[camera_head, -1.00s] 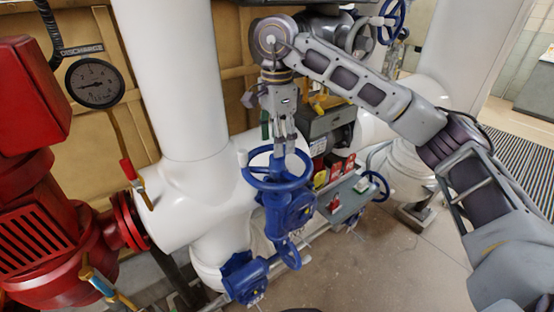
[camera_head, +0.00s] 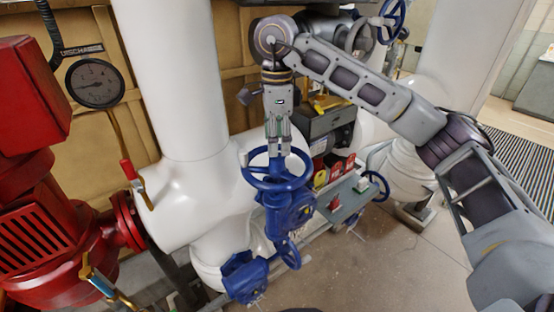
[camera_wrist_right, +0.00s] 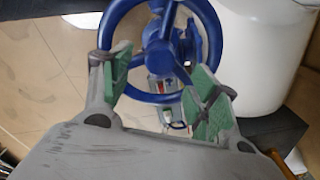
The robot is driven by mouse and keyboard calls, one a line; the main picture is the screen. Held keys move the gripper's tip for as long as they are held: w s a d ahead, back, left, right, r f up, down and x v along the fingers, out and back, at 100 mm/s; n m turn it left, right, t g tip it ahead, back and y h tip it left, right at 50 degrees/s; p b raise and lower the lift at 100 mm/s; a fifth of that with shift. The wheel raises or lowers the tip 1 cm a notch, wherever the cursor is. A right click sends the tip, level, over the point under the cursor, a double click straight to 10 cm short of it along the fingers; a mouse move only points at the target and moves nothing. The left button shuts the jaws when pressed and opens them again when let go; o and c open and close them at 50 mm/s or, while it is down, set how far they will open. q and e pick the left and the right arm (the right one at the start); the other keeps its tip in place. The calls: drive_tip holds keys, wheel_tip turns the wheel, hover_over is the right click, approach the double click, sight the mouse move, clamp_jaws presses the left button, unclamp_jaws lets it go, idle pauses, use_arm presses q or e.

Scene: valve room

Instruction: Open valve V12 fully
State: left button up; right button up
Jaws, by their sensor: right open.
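A blue valve with a horizontal handwheel (camera_head: 262,184) stands before the white pipe in the middle of the head view. No V12 label is readable on it. My right gripper (camera_head: 279,152) points down at the far side of the wheel rim. In the right wrist view, the gripper (camera_wrist_right: 158,62) is open, with its green-padded fingers apart. The wheel rim (camera_wrist_right: 138,92) shows between and beyond them. I cannot tell whether a finger touches the rim. My left gripper is not in view.
A white pipe (camera_head: 180,90) rises behind the valve. Red machinery (camera_head: 40,230) and a pressure gauge (camera_head: 95,83) are at the left. A lower blue valve (camera_head: 243,277) and a smaller blue handwheel (camera_head: 376,187) are nearby. Open floor (camera_head: 370,270) lies at the front right.

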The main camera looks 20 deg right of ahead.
drive_tip(key=shift+m, duration=2.6)
drive_tip(key=shift+m, duration=4)
drive_tip(key=shift+m, duration=0.4)
drive_tip(key=shift+m+p, duration=0.3)
drive_tip(key=shift+m, duration=0.5)
